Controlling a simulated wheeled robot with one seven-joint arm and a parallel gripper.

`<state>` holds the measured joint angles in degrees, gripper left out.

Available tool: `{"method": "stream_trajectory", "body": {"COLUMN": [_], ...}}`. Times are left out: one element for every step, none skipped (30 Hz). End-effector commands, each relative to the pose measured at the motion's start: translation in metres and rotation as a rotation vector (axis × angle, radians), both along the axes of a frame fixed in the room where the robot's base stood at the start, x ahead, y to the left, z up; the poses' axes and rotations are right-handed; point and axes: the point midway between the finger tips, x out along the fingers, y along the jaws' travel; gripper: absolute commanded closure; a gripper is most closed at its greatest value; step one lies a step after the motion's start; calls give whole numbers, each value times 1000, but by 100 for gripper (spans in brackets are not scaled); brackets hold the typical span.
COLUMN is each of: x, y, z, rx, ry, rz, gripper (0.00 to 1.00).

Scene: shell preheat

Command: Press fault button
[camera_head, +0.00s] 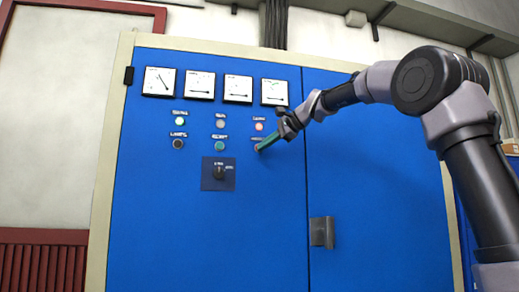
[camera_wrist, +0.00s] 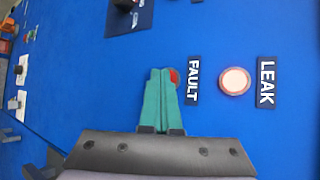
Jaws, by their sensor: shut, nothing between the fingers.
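The fault button is red and mostly hidden behind my fingertips; its edge (camera_wrist: 175,75) shows just right of them in the wrist view, beside the FAULT label (camera_wrist: 193,81). My gripper (camera_wrist: 160,72) is shut and empty, its teal fingers together. In the head view my gripper (camera_head: 262,147) reaches in from the right, its tips at the right-hand spot of the lower button row. The tips overlap the button in view; I cannot tell whether they touch it.
A lit LEAK lamp (camera_wrist: 235,81) sits beside the FAULT label. On the blue cabinet (camera_head: 150,230) are a black button (camera_head: 178,144), a green button (camera_head: 219,146) and a rotary switch (camera_head: 219,172). Several gauges (camera_head: 238,88) are above. A door handle (camera_head: 321,232) sticks out lower right.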

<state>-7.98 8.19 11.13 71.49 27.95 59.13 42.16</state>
Motion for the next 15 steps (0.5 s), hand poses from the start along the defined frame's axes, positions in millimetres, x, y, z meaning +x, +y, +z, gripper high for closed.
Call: {"method": "stream_trajectory", "body": {"x": [0, 0, 0, 0, 0, -1, -2, -3, -5, -6, -8, -10, -12, -13, -15], "y": [0, 0, 0, 0, -1, -1, -1, -1, -2, -3, -3, -4, -4, -5, -5], "z": [0, 0, 0, 0, 0, 0, 0, 0, 0, 0, 0, -1, 0, 0, 0], "rx": [0, 0, 0, 0, 0, 0, 0, 0, 0, -1, -2, -2, -1, -1, -1], "ry": [0, 0, 0, 0, 0, 0, 0, 0, 0, 0, 0, 0, 0, -1, -1], "rz": [-1, -1, -1, -1, -1, -1, -1, -1, -1, -2, -1, -1, -2, -1, -1], "gripper": [100, 100, 100, 100, 100, 100, 100, 100, 100, 100, 100, 100, 100, 100, 100]}}
